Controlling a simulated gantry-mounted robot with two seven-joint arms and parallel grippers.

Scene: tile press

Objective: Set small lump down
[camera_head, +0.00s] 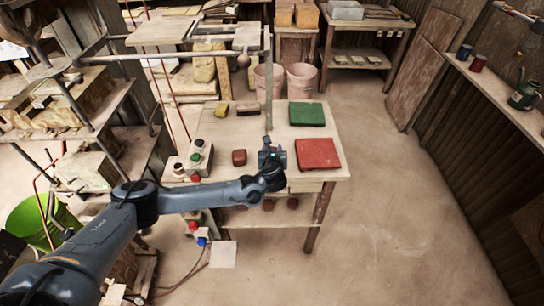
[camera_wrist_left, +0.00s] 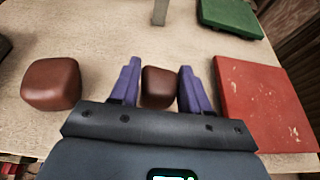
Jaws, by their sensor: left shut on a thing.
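My left gripper (camera_head: 272,157) is over the table's front middle. In the left wrist view its purple fingers (camera_wrist_left: 159,88) are shut on a small brown lump (camera_wrist_left: 159,87), one finger at each side. I cannot tell whether this lump touches the table top. In the head view the gripper hides it. A larger brown lump (camera_wrist_left: 51,84) lies on the table to the left, apart from the fingers; it also shows in the head view (camera_head: 239,157). My right gripper is not in view.
A red board (camera_head: 318,154) lies right of the gripper, with a green board (camera_head: 307,113) behind it. Yellowish blocks (camera_head: 221,109) lie at the back left. A metal post (camera_head: 268,90) rises behind the gripper. Button boxes (camera_head: 200,158) stand at the left edge.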

